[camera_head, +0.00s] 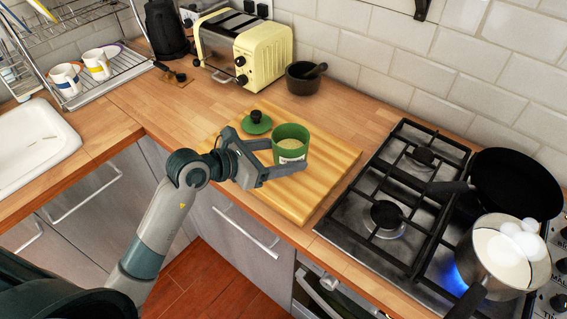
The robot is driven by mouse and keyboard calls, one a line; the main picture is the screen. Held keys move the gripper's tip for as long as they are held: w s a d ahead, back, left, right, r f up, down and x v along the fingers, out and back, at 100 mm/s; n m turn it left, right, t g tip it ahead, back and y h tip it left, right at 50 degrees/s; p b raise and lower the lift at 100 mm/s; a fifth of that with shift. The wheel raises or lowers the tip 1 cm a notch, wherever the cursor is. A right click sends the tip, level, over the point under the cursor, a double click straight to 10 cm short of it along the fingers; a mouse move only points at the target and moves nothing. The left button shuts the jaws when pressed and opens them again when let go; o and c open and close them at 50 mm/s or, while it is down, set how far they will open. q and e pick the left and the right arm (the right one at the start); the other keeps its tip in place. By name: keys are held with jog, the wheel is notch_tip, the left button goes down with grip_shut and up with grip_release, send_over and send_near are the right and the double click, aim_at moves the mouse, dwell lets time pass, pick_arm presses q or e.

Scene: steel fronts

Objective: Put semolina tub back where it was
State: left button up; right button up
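The semolina tub (290,142) is a green, open round tub with a pale label and pale grain inside. It is upright over the wooden board. My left gripper (287,157) has one finger across the tub's near side and the other reaching behind it, and looks shut on it. The near finger hides the tub's base, so I cannot tell whether it touches the board. A green lid with a dark knob (257,122) lies on the board, left of and behind the tub. My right gripper is not in view.
The cutting board (325,165) lies beside a gas hob (385,215). A lit burner is under a white-filled saucepan (497,262) with eggs at its rim; a black frying pan (515,180) stands behind. Counter left of the board is clear.

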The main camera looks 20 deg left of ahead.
pick_arm(q)
jog(key=shift+f+p, duration=0.55)
jog(key=shift+f, duration=1.4)
jog(key=shift+f, duration=0.2)
jog(key=o, duration=1.3)
jog(key=shift+c, duration=0.2)
jog(key=shift+r, duration=0.15)
